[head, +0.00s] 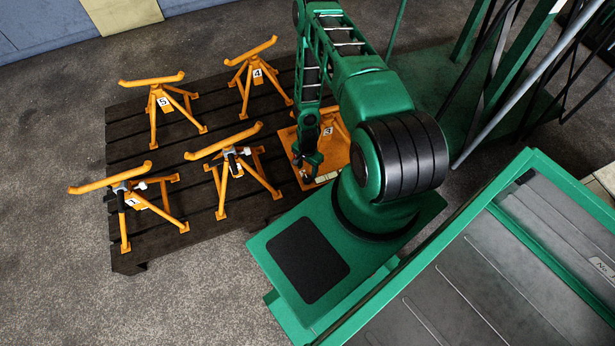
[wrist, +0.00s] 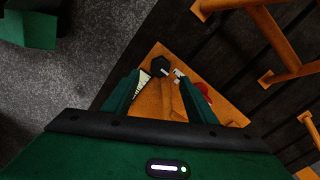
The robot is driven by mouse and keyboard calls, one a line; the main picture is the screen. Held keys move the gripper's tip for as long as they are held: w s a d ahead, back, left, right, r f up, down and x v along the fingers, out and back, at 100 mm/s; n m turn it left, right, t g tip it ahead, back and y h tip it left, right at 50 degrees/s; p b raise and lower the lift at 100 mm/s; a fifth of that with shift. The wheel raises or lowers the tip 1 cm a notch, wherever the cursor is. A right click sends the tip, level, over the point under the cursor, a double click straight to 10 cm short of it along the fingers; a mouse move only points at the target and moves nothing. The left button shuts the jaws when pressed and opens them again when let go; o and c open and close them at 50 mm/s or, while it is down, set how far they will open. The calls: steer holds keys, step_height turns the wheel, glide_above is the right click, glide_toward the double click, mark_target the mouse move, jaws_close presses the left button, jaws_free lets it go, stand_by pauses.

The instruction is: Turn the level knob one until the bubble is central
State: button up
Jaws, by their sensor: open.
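A black knob (wrist: 160,66) stands on an orange base plate (wrist: 150,112) in the wrist view. My gripper (wrist: 160,78) is open, with one green finger on each side of the picture and the knob showing ahead between the tips; contact is not visible. A pale level vial (wrist: 143,82) lies beside the left finger, which partly hides it. The vial also shows in the head view (head: 327,177), but the bubble's place cannot be made out. In the head view my gripper (head: 308,170) points down over the plate of stand 3, and my arm hides much of that stand.
Orange stands numbered 1 (head: 128,200), 4 (head: 255,75) and 5 (head: 160,102) stand on a dark slatted pallet (head: 130,235), with another orange stand (head: 235,165) among them. A red part (wrist: 205,92) lies right of my gripper. Bare floor (head: 60,290) lies left.

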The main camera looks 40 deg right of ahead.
mark_target(308, 178)
step_height(308, 178, down, 7)
steer(key=shift+r, duration=0.1)
stand_by(0.4)
steer(key=c, duration=1.1)
steer(key=shift+s+d, duration=0.1)
steer(key=shift+d, duration=0.15)
steer(key=shift+o, duration=0.2)
steer(key=shift+a, duration=0.15)
